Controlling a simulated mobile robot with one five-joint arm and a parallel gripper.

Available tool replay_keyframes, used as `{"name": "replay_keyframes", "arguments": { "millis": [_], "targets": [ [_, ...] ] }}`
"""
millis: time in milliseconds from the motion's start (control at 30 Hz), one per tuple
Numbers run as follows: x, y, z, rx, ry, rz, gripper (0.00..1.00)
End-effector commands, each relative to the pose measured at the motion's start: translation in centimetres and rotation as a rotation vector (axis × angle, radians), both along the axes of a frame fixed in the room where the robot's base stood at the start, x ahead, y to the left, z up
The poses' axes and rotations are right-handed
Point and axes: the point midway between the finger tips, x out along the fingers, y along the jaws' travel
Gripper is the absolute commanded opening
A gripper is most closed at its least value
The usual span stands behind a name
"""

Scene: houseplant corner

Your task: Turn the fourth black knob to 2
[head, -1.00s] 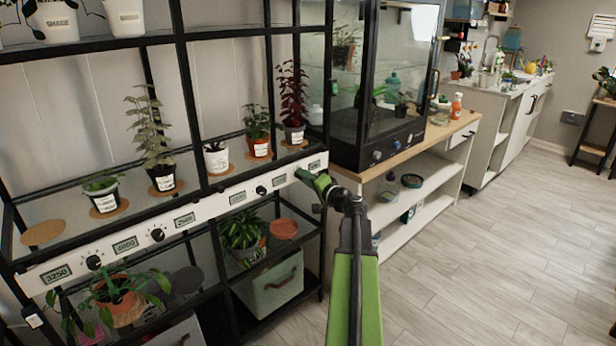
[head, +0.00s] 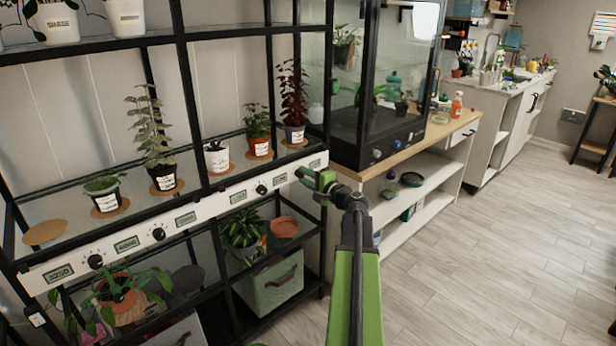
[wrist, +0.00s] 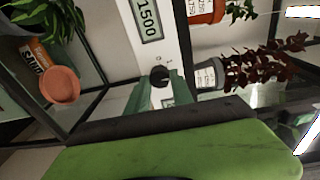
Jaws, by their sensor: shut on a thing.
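A white strip (head: 208,207) runs along the shelf edge with black knobs and small displays. The first knob (head: 95,262), second knob (head: 158,234) and third knob (head: 261,189) are in plain view. My gripper (head: 303,174) is at the right end of the strip, where it covers the fourth knob in the head view. In the wrist view the black knob (wrist: 159,76) sits beside a display reading 1500 (wrist: 148,20), with 0 and 1 marks near it. My gripper (wrist: 160,88) is shut on this knob. Its pointer direction is too small to read.
Potted plants stand on cork mats above the strip, including a dark red plant (head: 293,95). A glass cabinet (head: 378,90) on a wooden-topped bench is just right of my gripper. A grey bin (head: 272,284) is below. The floor (head: 490,260) at right is clear.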

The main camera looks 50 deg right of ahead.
Motion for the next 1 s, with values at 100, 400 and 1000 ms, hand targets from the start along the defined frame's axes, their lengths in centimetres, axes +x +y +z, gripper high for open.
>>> {"name": "replay_keyframes", "arguments": {
  "millis": [100, 400, 1000],
  "targets": [
    [0.1, 0.2, 0.0, -0.001, 0.001, 0.006, 0.00],
    [0.1, 0.1, 0.0, -0.001, 0.000, 0.003, 0.49],
    [-5.7, 0.9, 0.4, -0.002, 0.000, -0.003, 0.50]
  ]
}}
